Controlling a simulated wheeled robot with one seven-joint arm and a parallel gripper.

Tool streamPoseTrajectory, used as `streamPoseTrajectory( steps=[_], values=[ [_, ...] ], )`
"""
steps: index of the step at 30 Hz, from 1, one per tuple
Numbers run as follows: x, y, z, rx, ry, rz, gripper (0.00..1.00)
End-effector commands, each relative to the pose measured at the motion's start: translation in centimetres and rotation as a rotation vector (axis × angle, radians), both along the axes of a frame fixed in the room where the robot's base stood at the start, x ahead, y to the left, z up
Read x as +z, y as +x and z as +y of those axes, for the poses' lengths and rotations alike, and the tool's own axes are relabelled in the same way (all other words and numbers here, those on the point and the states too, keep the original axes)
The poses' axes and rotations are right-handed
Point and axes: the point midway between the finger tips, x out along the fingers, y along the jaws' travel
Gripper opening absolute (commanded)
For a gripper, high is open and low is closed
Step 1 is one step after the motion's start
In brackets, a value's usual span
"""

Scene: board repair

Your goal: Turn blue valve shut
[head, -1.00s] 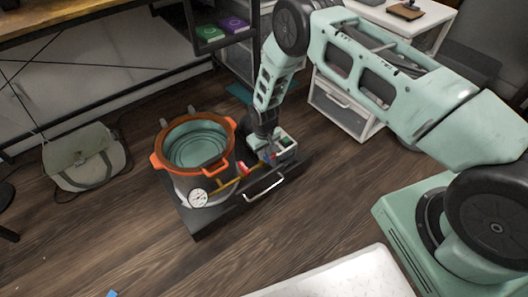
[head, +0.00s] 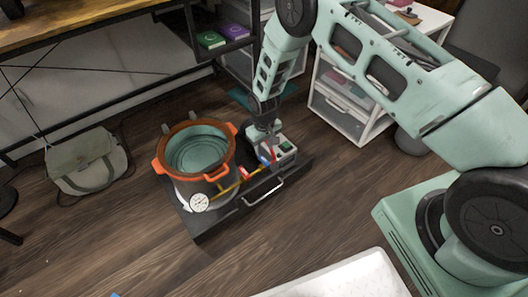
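The blue valve handle (head: 264,161) is a small blue piece on the yellow pipe (head: 228,189), at the right side of the orange-rimmed pot (head: 172,181). A red valve handle (head: 246,174) sits on the same pipe, left of the blue one. My gripper (head: 266,141) points down just above and behind the blue handle, close to the grey box. Its fingers are small and partly hidden, so I cannot tell their opening or whether they touch the handle. The exact angle of the blue handle is too small to tell.
The pot, a round gauge (head: 200,203) and a grey box (head: 286,149) stand on a dark low platform (head: 212,226) with a metal handle (head: 263,193). A bag (head: 85,165) lies at left. White drawers (head: 338,122) stand behind right.

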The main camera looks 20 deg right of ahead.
Motion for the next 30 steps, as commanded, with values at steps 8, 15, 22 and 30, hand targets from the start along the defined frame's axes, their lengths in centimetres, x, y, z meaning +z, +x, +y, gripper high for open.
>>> streamPoseTrajectory(
  steps=[8,15,22,30],
  values=[
    [6.9,0.1,0.0,-0.001,0.001,-0.003,0.38],
    [10.1,0.0,0.0,-0.001,0.001,-0.001,0.38],
    [10.8,0.0,0.0,-0.001,0.001,-0.001,0.38],
    [10.7,0.0,0.0,-0.001,0.0,-0.001,0.38]
  ],
)
